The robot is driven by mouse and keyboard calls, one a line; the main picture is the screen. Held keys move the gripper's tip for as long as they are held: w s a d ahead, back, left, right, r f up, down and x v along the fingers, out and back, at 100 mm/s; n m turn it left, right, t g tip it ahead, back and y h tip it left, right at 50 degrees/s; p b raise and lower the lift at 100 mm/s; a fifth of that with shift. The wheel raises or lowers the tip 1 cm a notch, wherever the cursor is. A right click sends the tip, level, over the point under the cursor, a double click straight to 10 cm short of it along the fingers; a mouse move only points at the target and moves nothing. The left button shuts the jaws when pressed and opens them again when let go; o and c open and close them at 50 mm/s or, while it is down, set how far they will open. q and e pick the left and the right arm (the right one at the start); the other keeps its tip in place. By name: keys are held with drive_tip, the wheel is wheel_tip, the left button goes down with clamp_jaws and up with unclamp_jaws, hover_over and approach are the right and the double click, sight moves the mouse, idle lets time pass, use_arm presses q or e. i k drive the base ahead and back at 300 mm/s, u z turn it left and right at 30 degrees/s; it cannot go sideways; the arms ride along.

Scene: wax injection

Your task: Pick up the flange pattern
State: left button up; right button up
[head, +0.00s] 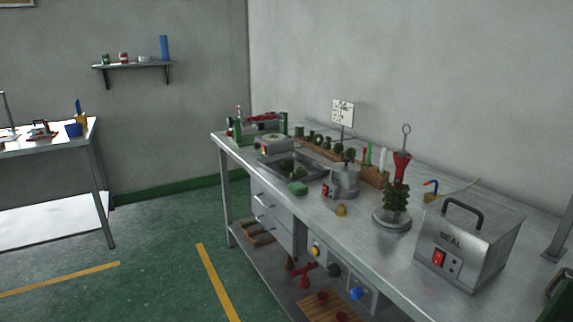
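Several small dark green patterns (316,138) stand in a row along a wooden rack (325,153) at the back of the steel workbench (365,242). They are too small to tell which one is the flange pattern. A green block (298,188) lies near the bench's front edge, in front of a sunken tray (275,159) with green pieces in it. Neither of my grippers is in view.
A metal pot (343,183), a brass piece (341,211), a green wax tree (396,204) on a round base and a SEAL box (467,247) stand on the bench. Another table (60,145) stands at left. The green floor (165,240) between is clear.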

sight(300, 172)
drive_tip(key=u, duration=0.45)
drive_tip(key=k, duration=1.05)
drive_tip(key=u, duration=1.05)
drive_tip(key=i, duration=3.3)
drive_tip(key=z, duration=1.65)
drive_tip(key=i, duration=1.25)
drive_tip(key=z, duration=1.15)
